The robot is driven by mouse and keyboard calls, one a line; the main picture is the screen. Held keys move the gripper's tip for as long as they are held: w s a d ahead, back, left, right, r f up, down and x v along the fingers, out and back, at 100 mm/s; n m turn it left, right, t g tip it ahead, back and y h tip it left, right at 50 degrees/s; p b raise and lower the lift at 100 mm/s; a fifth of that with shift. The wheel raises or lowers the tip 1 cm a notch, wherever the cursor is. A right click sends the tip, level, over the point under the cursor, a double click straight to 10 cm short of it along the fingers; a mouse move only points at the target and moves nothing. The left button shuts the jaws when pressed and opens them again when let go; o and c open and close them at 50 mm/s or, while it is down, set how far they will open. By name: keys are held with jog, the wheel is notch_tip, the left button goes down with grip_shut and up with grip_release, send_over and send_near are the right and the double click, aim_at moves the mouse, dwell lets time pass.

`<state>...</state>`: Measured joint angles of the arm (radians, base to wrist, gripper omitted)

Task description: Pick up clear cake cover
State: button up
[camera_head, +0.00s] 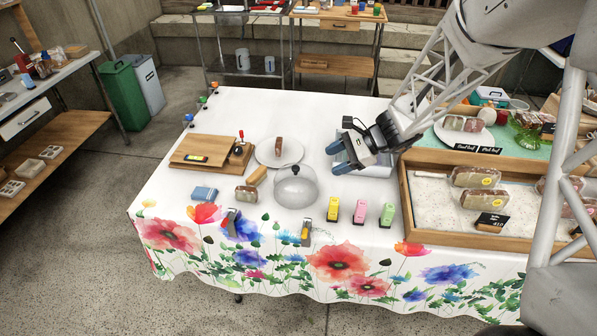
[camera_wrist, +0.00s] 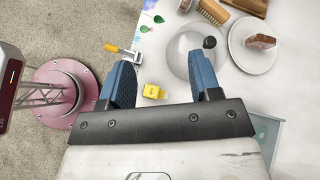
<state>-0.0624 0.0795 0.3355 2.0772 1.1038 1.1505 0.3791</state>
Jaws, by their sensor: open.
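The clear cake cover (camera_head: 297,190) is a see-through dome with a dark knob on top, standing on the white tablecloth near the middle of the table. It also shows in the wrist view (camera_wrist: 181,48), partly hidden behind one of my fingers. My gripper (camera_head: 340,157) has blue fingers, is open and empty, and is up and to the right of the cover in the head view. In the wrist view my gripper (camera_wrist: 162,76) has its fingers spread apart, with the knob just beyond the right finger. I see no contact with the cover.
A white plate (camera_head: 265,154) with a wrapped slice and a wooden board (camera_head: 203,153) lie behind and left of the cover. A brush (camera_head: 256,176) and a wrapped loaf (camera_head: 246,194) are at its left. Yellow, pink and green items stand at its right. A wooden tray (camera_head: 409,218) borders the right.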

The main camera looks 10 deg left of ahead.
aim_at(298, 167)
jog(key=w+a+f+m+t+y, duration=0.1)
jog(key=w+a+f+m, duration=0.1)
jog(key=w+f, duration=0.3)
jog(key=w+a+f+m+y, duration=0.2)
jog(key=w+f+m, duration=0.1)
jog(key=f, duration=0.3)
jog(key=shift+w+a+f+m+t, duration=0.25)
jog(key=shift+w+f+m+t, duration=0.15)
jog(key=shift+w, duration=0.45)
jog(key=shift+x, duration=1.25)
jog(key=shift+a, duration=0.15)
jog(key=shift+r+x, duration=0.1)
jog(key=shift+x, duration=1.15)
jog(key=shift+r+x, duration=0.15)
jog(key=shift+x, duration=1.1)
jog(key=shift+w+a, duration=0.1)
jog(key=shift+w, duration=0.05)
grip_shut()
